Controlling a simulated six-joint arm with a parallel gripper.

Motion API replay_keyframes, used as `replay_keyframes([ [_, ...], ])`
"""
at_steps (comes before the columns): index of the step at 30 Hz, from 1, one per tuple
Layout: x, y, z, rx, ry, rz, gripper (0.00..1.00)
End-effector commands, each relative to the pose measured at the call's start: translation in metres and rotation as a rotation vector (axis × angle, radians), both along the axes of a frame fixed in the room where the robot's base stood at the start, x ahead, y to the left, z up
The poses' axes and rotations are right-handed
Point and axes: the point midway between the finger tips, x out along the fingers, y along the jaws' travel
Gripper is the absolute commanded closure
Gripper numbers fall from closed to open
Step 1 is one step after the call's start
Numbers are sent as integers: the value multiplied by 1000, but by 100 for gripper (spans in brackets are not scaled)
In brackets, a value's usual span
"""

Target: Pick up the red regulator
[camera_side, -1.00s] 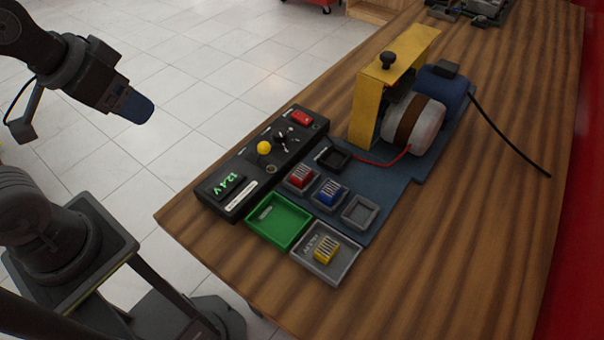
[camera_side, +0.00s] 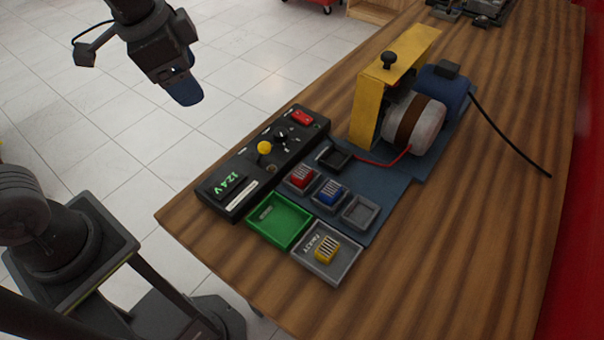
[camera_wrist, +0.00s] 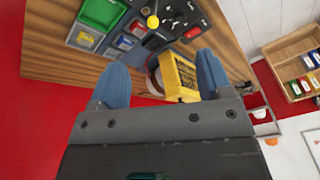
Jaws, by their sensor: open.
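The red regulator (camera_side: 302,177) is a small block with a ribbed metal face. It sits in a socket at the left of the blue base plate (camera_side: 405,182), beside the blue regulator (camera_side: 331,192). In the wrist view the red regulator (camera_wrist: 138,28) is small, near the top. My gripper (camera_side: 187,95) is in the air left of the table, well apart from the regulator, with blue fingers. In the wrist view my gripper (camera_wrist: 156,80) has its two fingers spread, with nothing held between them.
A green tray (camera_side: 279,240) and a grey tray (camera_side: 348,262) holding a yellow regulator (camera_side: 325,250) lie in front. A black panel (camera_side: 235,207) reads 12.4 V and carries a yellow knob. A tall yellow bracket (camera_side: 366,112) and a motor (camera_side: 428,125) stand behind.

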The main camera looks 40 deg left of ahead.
Motion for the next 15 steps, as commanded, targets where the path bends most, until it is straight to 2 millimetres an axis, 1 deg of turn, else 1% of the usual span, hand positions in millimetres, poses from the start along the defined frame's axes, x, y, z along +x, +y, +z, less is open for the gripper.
replay_keyframes([
  [1,16,-12,-5,27,37,-98,28],
  [3,35,-27,-12,60,73,-235,28],
  [5,50,-41,-20,88,106,-353,28],
  [6,60,-51,-27,103,126,-431,28],
  [9,81,-76,-45,140,174,-619,28],
  [12,96,-97,-65,165,212,-775,28],
  [15,105,-113,-80,180,239,-885,28],
])
